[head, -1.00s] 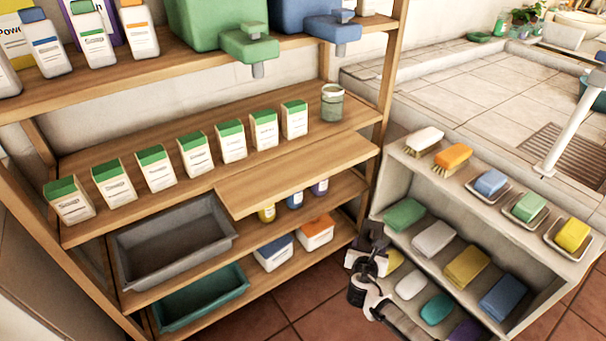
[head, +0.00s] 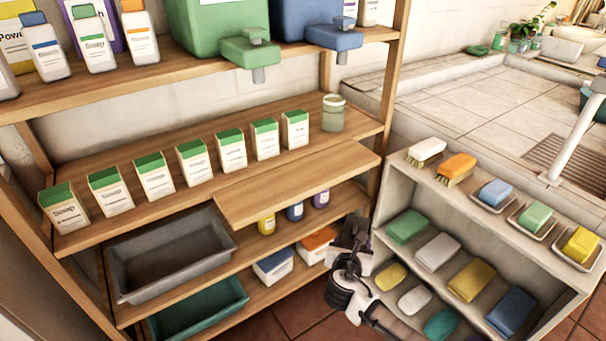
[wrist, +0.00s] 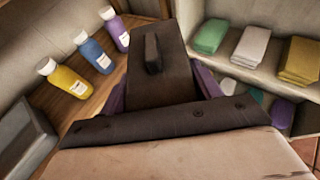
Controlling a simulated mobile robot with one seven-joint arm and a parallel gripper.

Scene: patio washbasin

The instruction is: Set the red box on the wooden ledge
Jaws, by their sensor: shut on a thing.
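The wooden ledge (head: 300,187) appears to be the bare board jutting from the front of the middle shelf in the head view. My gripper (head: 357,232) is below and to the right of it, between the wooden rack and the grey shelf unit. In the wrist view a dark part of my gripper (wrist: 155,85) fills the middle, with purple patches at both sides. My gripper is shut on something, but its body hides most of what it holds. I cannot make out any red box in either view.
Several green-topped soap cartons (head: 192,162) and a jar (head: 334,113) stand behind the ledge. The grey unit (head: 395,180) with soaps and brushes stands close on the right. The ledge top is clear.

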